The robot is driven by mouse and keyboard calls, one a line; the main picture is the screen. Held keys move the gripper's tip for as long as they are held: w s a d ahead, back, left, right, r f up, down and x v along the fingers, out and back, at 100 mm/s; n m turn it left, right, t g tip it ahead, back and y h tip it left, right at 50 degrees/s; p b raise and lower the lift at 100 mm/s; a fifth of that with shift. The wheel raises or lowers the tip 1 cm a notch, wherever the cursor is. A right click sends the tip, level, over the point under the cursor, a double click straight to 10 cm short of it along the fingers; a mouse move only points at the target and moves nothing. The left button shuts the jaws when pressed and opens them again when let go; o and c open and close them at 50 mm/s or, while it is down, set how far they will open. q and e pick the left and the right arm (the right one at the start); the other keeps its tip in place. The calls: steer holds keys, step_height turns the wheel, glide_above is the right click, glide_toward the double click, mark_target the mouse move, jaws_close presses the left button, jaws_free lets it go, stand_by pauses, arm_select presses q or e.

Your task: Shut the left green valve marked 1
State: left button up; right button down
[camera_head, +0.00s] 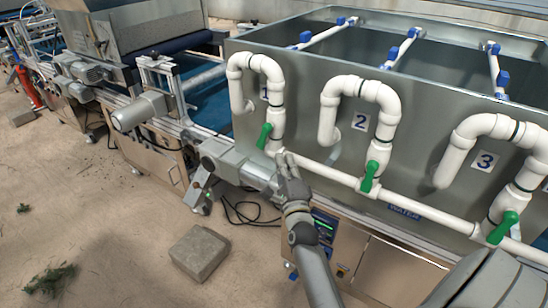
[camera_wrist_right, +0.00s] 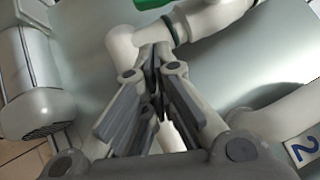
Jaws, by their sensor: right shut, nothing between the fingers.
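The left green valve handle (camera_head: 264,136) sits on the white pipe under the plate marked 1 (camera_head: 265,93) and points up, slightly tilted, roughly along the pipe. In the right wrist view a green part (camera_wrist_right: 152,4) shows at the top edge, cut off. My right gripper (camera_head: 283,160) is shut and empty, just below and to the right of the handle, near the pipe joint. In the wrist view its fingertips (camera_wrist_right: 155,52) are together beside the white pipe (camera_wrist_right: 190,22); whether they touch it I cannot tell. My left gripper is not in view.
Green valves under plates 2 (camera_head: 370,177) and 3 (camera_head: 503,228) stand to the right. A horizontal white pipe (camera_head: 325,172) runs along the grey tank (camera_head: 300,100). A grey motor (camera_head: 235,160) lies left of my gripper. A block (camera_head: 200,253) rests on the floor.

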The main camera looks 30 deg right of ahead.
mark_target(264, 136)
steer(key=shift+w+a+r, duration=0.2)
steer(key=shift+w+a, duration=0.15)
steer(key=shift+w, duration=0.2)
steer(key=shift+w+a+r, duration=0.2)
steer(key=shift+w+a, duration=0.1)
steer(key=shift+w, duration=0.2)
steer(key=shift+w+a+r, duration=0.1)
steer(key=shift+w+a, duration=0.05)
steer(key=shift+w, duration=0.3)
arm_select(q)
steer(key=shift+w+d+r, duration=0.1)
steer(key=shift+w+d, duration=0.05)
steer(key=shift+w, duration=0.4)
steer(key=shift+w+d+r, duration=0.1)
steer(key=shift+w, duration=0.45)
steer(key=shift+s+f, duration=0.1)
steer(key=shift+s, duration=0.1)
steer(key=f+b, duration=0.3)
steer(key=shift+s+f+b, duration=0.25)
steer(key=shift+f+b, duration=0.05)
arm_select(e)
steer(key=shift+w+a+m+t+h, duration=0.2)
steer(key=shift+w+m+t+h, duration=0.1)
steer(key=shift+w+m+h, duration=0.3)
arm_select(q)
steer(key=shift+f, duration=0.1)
arm_select(e)
steer(key=shift+s, duration=0.15)
